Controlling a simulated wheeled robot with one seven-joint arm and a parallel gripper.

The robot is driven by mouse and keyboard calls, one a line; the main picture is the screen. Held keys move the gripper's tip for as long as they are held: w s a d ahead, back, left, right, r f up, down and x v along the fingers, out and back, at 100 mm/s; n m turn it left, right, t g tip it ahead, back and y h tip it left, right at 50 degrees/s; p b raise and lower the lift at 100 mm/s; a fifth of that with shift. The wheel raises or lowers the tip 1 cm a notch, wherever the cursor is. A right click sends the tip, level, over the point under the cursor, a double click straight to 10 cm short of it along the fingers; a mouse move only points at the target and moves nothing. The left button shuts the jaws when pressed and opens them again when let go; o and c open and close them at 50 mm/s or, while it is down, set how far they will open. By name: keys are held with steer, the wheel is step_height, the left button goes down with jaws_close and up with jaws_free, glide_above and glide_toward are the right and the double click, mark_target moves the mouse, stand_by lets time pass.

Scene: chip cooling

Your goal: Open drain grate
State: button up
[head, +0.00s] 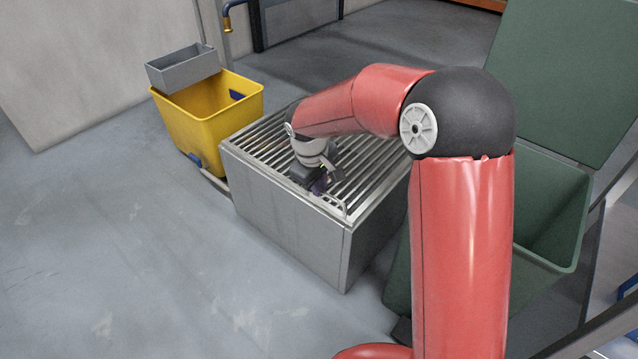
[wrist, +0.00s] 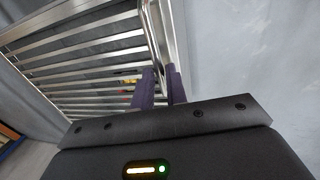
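The drain grate (head: 262,138) is a metal panel of parallel slats lying flat on top of a grey box-shaped drain (head: 285,220). Its slats also fill the upper left of the wrist view (wrist: 75,45). A thin bar handle (head: 338,205) runs along the grate's near edge, and its curved bar shows in the wrist view (wrist: 150,25). My gripper (head: 319,187) points down at this edge. In the wrist view its two purple fingers (wrist: 160,82) are close together, with the handle bar running into the narrow gap between them. The exact contact is partly hidden.
A yellow tub (head: 205,120) with a grey tray (head: 183,68) on its rim stands left of the drain. A green bin (head: 548,215) with its lid (head: 570,70) raised stands to the right. The floor in front and left is clear.

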jaws_close()
